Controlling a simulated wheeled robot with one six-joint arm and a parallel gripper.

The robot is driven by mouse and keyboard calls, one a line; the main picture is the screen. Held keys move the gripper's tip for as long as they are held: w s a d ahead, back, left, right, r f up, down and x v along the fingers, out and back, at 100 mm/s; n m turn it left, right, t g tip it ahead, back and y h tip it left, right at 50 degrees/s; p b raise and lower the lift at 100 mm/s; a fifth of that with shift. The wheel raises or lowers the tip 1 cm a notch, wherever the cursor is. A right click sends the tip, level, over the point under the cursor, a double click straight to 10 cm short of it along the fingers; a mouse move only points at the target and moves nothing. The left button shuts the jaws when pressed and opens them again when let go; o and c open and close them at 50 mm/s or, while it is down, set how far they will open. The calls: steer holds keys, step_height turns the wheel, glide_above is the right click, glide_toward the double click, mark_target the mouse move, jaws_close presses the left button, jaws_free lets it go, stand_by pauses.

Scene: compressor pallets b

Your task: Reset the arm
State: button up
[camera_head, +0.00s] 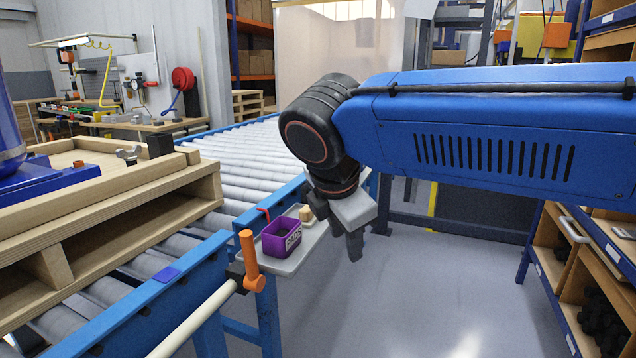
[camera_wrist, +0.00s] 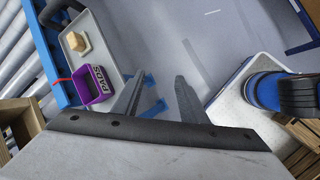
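My gripper (camera_head: 354,243) hangs below the black wrist joint of my blue arm, pointing down over open floor, just right of a small grey side tray (camera_head: 292,262). In the wrist view my gripper (camera_wrist: 161,77) shows two grey fingers standing apart with only floor between them. It is open and empty. My arm reaches in from the right of the head view.
A purple bin (camera_head: 282,238) with a lettered label and a tan block (camera_head: 306,213) sit on the side tray. A roller conveyor (camera_head: 243,153) carries a wooden pallet (camera_head: 95,220) at left. An orange-handled lever (camera_head: 249,262) stands in front. Shelves (camera_head: 590,260) stand at right.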

steer(key=s+d+f+m+y, duration=0.1)
steer(key=s+d+f+m, duration=0.5)
steer(key=d+f+m, duration=0.3)
steer(key=s+d+f+m, duration=0.7)
steer(key=d+f+m, duration=0.2)
steer(key=d+m, duration=0.5)
steer(key=shift+s+d+f+y, duration=0.2)
steer(key=shift+d+f+y, duration=0.2)
steer(key=shift+d, duration=0.2)
